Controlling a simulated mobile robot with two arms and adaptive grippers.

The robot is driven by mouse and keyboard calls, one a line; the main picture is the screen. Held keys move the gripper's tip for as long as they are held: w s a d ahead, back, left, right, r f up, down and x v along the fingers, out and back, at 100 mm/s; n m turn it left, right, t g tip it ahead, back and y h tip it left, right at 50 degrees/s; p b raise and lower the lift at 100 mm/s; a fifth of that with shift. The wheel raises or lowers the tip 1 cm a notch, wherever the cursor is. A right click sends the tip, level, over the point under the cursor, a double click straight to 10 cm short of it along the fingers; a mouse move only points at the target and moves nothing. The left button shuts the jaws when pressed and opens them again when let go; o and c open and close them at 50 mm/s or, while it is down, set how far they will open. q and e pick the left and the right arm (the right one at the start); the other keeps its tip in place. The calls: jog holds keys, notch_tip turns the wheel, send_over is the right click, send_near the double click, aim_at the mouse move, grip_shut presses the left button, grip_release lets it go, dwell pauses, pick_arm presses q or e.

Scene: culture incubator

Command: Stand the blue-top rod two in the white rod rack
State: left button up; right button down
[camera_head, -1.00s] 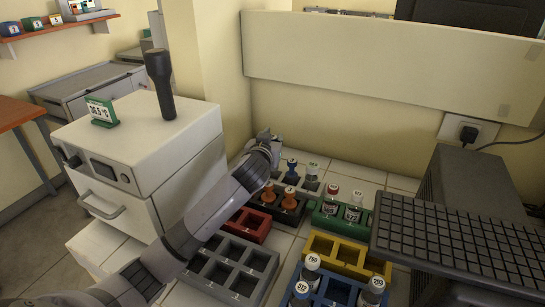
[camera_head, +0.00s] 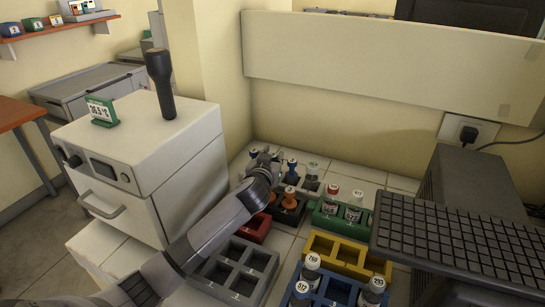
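A blue-topped rod (camera_head: 292,165) stands upright in the pale rod rack (camera_head: 322,187) at the back of the bench. A capped vial (camera_head: 312,169) stands to its right. My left gripper (camera_head: 263,158) is at the back left of the bench, left of that blue-topped rod. Its fingers are small and partly hidden by its own wrist. A small bluish spot (camera_head: 253,152) shows by the fingers; I cannot tell whether it is a rod top or whether it is held. The left part of the pale rack is hidden behind the gripper. My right gripper is out of view.
A dark rack (camera_head: 290,216) with orange rods stands in front of the pale rack. Red (camera_head: 257,226), green (camera_head: 338,226), yellow (camera_head: 345,256), grey (camera_head: 240,268) and blue (camera_head: 335,294) racks fill the bench. The white incubator (camera_head: 150,160) stands left; a dark grid surface (camera_head: 450,245) is at right.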

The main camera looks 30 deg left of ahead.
pick_arm(q)
jog(key=o, duration=0.3)
jog(key=shift+s+r, duration=0.1)
jog(key=v, duration=1.2)
jog(key=shift+b, duration=0.35)
